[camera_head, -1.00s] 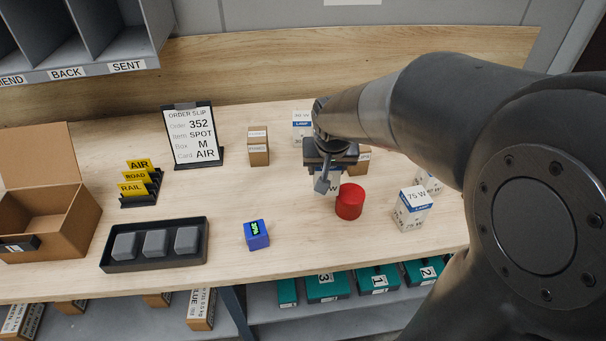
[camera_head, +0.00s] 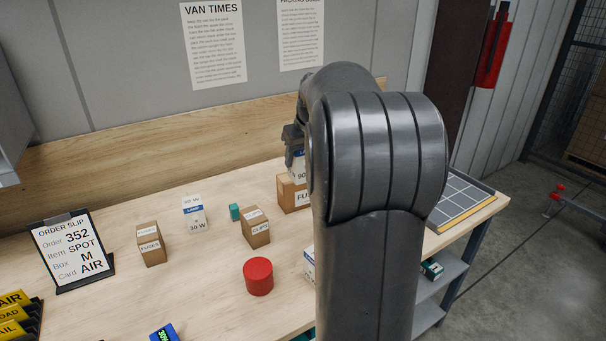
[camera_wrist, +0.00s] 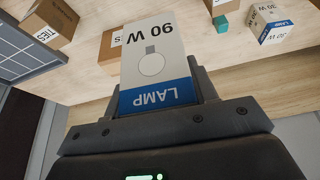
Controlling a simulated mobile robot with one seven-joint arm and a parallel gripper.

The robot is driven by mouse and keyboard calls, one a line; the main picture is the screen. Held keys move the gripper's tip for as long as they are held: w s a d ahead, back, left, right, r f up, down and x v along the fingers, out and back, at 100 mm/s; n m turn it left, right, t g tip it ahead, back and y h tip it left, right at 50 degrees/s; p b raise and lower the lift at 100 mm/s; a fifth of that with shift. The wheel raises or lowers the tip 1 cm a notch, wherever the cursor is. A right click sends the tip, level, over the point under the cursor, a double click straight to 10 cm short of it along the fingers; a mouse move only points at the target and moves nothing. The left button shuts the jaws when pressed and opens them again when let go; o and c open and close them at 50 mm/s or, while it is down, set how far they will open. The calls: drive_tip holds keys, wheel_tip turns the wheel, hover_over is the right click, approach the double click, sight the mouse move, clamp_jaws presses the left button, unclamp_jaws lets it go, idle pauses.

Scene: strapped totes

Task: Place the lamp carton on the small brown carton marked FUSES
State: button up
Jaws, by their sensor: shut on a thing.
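My gripper (camera_head: 293,138) is shut on a white and blue lamp carton (camera_head: 299,170) marked 90 W. In the wrist view the held carton (camera_wrist: 155,65) fills the middle, between the fingers (camera_wrist: 160,108). In the head view its lower end overlaps the top of a brown carton (camera_head: 291,198) whose label starts FU; my arm hides its right part. I cannot tell whether they touch. That brown carton also shows behind the held one in the wrist view (camera_wrist: 108,48). Another brown carton (camera_head: 151,245), apparently marked FUSES, stands at left.
A CLIPS carton (camera_head: 255,230), a teal block (camera_head: 234,212), a 30 W lamp carton (camera_head: 196,215) and a red cylinder (camera_head: 258,277) stand nearby. A TIES carton (camera_wrist: 50,24) and a gridded tray (camera_head: 462,202) lie on the far side. The order slip stand (camera_head: 72,250) is at left.

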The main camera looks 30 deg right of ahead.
drive_tip(key=d+r, duration=0.3)
drive_tip(key=d, duration=0.9)
drive_tip(key=shift+n, duration=0.4)
drive_tip(key=shift+w+a+f, duration=1)
drive_tip(key=shift+w+f, duration=0.6)
drive_tip(key=shift+f, duration=0.2)
drive_tip(key=shift+w+a+f, duration=1.05)
drive_tip(key=shift+w+f, duration=0.55)
drive_tip(key=shift+f, duration=0.2)
drive_tip(key=shift+w+a+f, duration=1)
drive_tip(key=shift+w+f, duration=0.6)
drive_tip(key=shift+f, duration=0.2)
drive_tip(key=shift+f, duration=0.1)
drive_tip(key=o, duration=1)
